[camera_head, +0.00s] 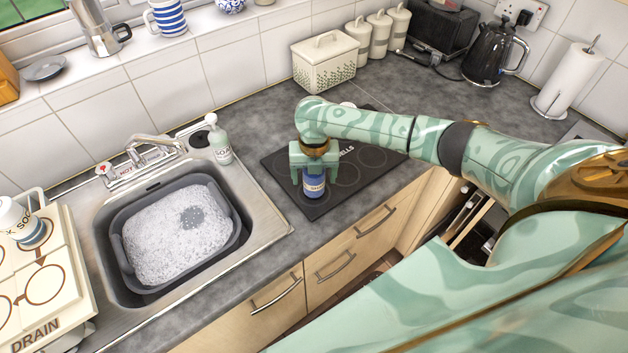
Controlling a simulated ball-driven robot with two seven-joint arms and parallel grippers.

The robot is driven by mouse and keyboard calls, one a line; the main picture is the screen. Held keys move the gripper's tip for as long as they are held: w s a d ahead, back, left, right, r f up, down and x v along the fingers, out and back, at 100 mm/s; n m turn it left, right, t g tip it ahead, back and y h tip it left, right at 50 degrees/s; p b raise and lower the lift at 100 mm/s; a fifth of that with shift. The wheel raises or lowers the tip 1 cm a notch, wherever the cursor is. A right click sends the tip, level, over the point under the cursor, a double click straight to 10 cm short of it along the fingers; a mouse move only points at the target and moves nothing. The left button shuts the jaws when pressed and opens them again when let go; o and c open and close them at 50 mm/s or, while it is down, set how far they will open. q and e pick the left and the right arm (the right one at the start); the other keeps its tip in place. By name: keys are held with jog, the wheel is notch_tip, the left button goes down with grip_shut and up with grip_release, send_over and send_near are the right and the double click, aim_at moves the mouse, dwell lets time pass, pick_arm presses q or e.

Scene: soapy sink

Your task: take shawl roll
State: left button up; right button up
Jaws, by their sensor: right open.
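My right gripper (314,186) points down over the front of a dark board (345,190) on the worktop. Its jaws are open, with one finger on each side of a small blue cylinder (314,188) with a pale label. The cylinder stands upright on the board; its top is hidden by the gripper. I cannot read its label or tell whether the fingers touch it. Nothing in view is clearly marked as a shawl roll, so I cannot tell if this cylinder is it. My left gripper is not in view.
A sink holds a grey basin (238,212) of suds. A bread bin (325,65), kettle (492,52) and paper roll (570,80) stand at the back.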

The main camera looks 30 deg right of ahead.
jog(key=c, duration=1.2)
jog(key=shift+o, duration=0.2)
jog(key=shift+r, duration=0.1)
jog(key=shift+r, duration=0.25)
notch_tip(320, 180, up, 2)
jog(key=shift+w+r+p, duration=0.1)
jog(key=shift+r+p, duration=0.1)
jog(key=shift+p, duration=0.15)
jog(key=s+a+r+p, duration=0.4)
jog(key=s+a+r, duration=0.3)
jog(key=s+r, duration=0.3)
jog(key=shift+s, duration=1.1)
jog(key=shift+a, duration=0.1)
